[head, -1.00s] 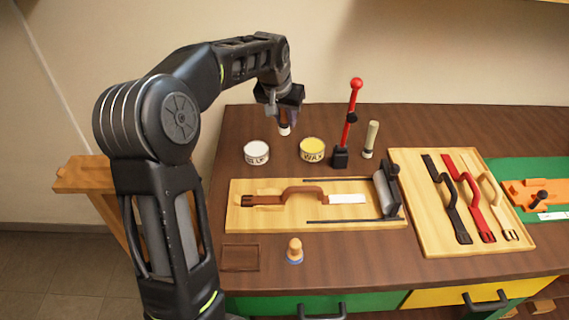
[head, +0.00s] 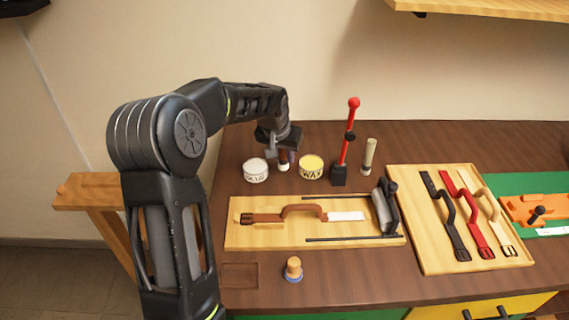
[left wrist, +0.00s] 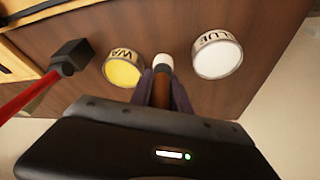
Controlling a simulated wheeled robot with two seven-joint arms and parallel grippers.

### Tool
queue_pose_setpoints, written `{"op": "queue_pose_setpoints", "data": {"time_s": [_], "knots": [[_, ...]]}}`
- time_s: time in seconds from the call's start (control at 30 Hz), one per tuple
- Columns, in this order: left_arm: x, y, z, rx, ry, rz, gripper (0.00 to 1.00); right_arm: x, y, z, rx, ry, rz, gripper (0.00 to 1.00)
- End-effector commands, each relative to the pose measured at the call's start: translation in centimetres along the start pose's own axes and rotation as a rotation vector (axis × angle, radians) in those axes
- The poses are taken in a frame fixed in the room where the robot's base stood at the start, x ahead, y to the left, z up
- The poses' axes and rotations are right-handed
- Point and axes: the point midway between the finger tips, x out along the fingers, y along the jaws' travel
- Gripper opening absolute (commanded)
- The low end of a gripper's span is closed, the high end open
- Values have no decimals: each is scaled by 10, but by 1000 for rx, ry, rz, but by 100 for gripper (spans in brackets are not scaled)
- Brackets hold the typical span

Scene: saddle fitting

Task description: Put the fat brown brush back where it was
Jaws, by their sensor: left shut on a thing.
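My left gripper (head: 283,151) is shut on the fat brown brush (head: 284,158) behind the bench's work board. The brush is about upright, its white end down, between the white GLUE tin (head: 256,171) and the yellow WAX tin (head: 311,168). Its white end is at or just above the bench top; I cannot tell if it touches. In the left wrist view the brown handle (left wrist: 161,92) shows between the two fingers, with the white end beyond them. The gripper hides the brush's upper part in the head view. My right gripper is not in view.
A red-handled lever tool (head: 346,145) and a pale upright brush (head: 369,156) stand right of the WAX tin. In front lies a wooden board (head: 240,236) with a brown strap. A strap board (head: 430,262) is at right. A wooden knob (head: 293,267) stands at the front.

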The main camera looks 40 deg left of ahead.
Motion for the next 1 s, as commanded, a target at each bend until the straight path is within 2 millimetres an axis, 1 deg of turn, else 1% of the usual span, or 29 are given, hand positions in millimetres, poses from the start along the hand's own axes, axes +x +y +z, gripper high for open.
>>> {"op": "queue_pose_setpoints", "data": {"time_s": [0.2, 0.27, 0.53, 0.67, 0.7, 0.93, 1.0], "knots": [[26, 0, 12, -1, -5, 1, 0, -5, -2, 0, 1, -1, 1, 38], [30, 0, 14, -1, -3, 0, 0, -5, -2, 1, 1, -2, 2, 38], [32, 0, 14, -1, -1, 0, 0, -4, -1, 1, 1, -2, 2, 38], [37, 0, 16, 0, -1, 0, 0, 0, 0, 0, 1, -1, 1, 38], [35, 0, 15, 0, -1, 0, 26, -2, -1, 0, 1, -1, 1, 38], [35, 0, 15, 0, -2, 0, 44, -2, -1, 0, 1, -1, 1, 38], [35, 0, 15, 0, -2, 0, 44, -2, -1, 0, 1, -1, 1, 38]]}}
